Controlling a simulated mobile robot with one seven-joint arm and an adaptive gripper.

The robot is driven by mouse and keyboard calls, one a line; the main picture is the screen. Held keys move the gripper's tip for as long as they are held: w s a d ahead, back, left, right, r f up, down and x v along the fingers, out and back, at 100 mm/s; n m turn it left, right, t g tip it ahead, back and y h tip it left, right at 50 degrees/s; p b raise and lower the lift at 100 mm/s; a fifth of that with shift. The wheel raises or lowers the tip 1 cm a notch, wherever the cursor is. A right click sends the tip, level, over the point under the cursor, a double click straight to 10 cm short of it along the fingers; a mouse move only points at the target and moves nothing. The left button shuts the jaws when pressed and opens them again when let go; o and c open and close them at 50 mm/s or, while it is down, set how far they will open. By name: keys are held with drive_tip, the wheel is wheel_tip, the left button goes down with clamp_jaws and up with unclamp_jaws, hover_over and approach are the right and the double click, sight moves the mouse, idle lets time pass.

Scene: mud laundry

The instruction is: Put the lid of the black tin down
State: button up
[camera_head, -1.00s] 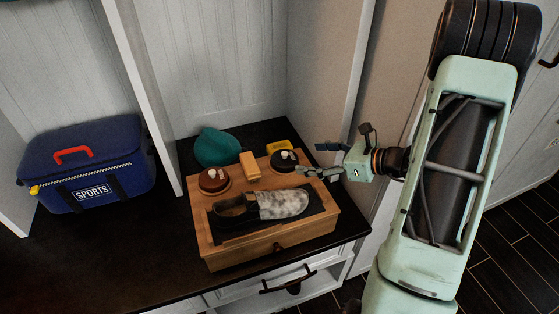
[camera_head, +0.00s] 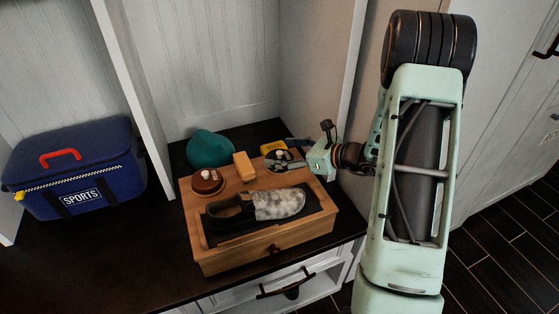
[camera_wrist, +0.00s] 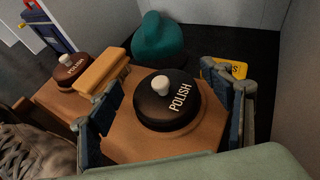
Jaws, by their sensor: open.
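The black lid (camera_wrist: 168,104), lettered POLISH with a white knob on top, shows in the wrist view. It lies flat on the black tin, which sits on a wooden shoe-care box (camera_head: 225,262). The tin's own body is mostly hidden under the lid. My gripper (camera_wrist: 168,115) is open, with one finger left of the lid and one right of it and gaps to both. In the head view the lid (camera_head: 279,155) is partly covered by my gripper (camera_head: 286,158), at the box's back right.
A brown polish tin (camera_head: 207,180), a wooden brush (camera_head: 243,165) and a grey-and-black shoe (camera_head: 275,204) are on the box. A teal item (camera_head: 210,148) and a yellow tin (camera_wrist: 232,68) stand behind it. A blue sports bag (camera_head: 80,165) is left; the counter between is bare.

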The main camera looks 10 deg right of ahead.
sight(280, 152)
drive_tip(key=shift+w+a+f, duration=0.2)
drive_tip(key=shift+w+a, duration=0.1)
drive_tip(key=c, duration=1.9)
drive_tip(key=shift+r+p, duration=0.35)
drive_tip(key=shift+r, duration=0.15)
clamp_jaws()
wheel_tip(280, 152, up, 3)
drive_tip(key=shift+f+p, duration=0.15)
drive_tip(key=shift+p, duration=0.55)
drive_tip(key=s+d+r+p, duration=0.45)
drive_tip(key=s+r, duration=0.45)
drive_tip(key=s, duration=0.3)
drive_tip(key=w+a+r+n+g+y+p, duration=0.1)
drive_tip(key=w+a+r+n+g, duration=0.1)
drive_tip(key=a, duration=0.2)
wheel_tip(280, 152, up, 22)
drive_tip(key=p, duration=2.8)
drive_tip(key=shift+a+t, duration=0.15)
drive_tip(key=shift+t, duration=0.15)
